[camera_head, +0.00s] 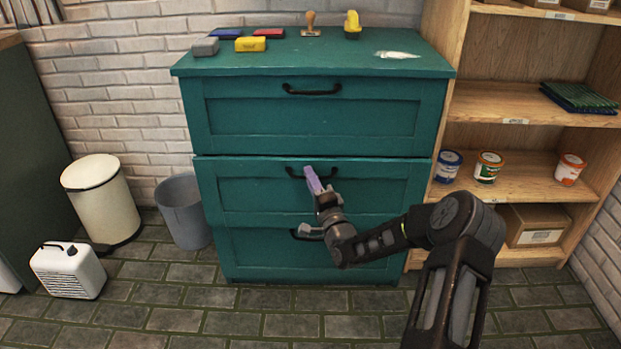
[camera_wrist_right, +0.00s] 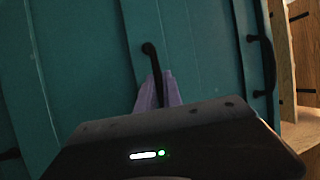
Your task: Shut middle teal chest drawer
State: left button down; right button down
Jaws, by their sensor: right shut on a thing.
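The teal chest (camera_head: 318,66) has three stacked drawers with black handles. The middle drawer (camera_head: 250,190) shows its front standing slightly forward of the top drawer; its exact gap is hard to tell. My right gripper (camera_head: 313,180), with purple fingers, is at the middle drawer's handle (camera_head: 291,172). In the right wrist view the purple fingers (camera_wrist_right: 159,92) are shut around the black handle (camera_wrist_right: 149,50). The fingers hide part of the handle. My left gripper is not in view.
The top drawer (camera_head: 240,117) looks shut, and my right arm partly covers the bottom drawer (camera_head: 255,255). A wooden shelf (camera_head: 515,120) stands close on the right. Floor in front is clear.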

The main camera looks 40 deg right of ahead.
dwell(0.8)
jog(key=shift+w+d+b, duration=0.7)
jog(key=shift+w+d, duration=0.1)
jog(key=shift+w, duration=0.15)
jog(key=c, duration=1.8)
grip_release()
jog(key=p+v, duration=0.2)
jog(key=v, duration=0.5)
jog(key=shift+s, duration=0.35)
